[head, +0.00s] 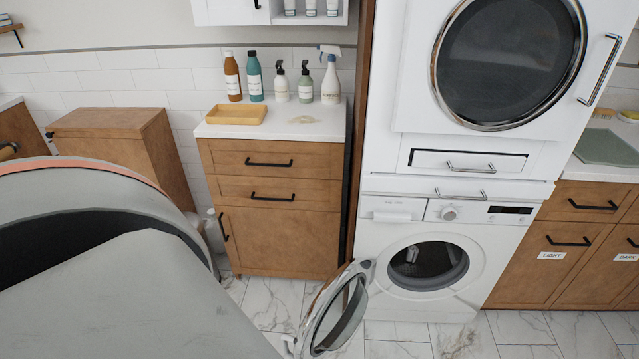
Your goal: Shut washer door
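The white washer (385,236) stands at the bottom of a stacked pair, with a dryer (415,70) above it. The washer's round door (316,309) has a chrome rim and dark glass. It hangs wide open, hinged on the left side, and swings out toward me. The drum opening (427,264) is uncovered and dark inside. My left arm fills the lower left of the head view, close to the camera; its gripper is not visible. My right gripper is not in view.
A wooden cabinet (270,235) with bottles and a yellow tray (236,114) on top stands left of the washer. Wooden cabinets labelled LIGHT and DARK (560,240) stand to the right.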

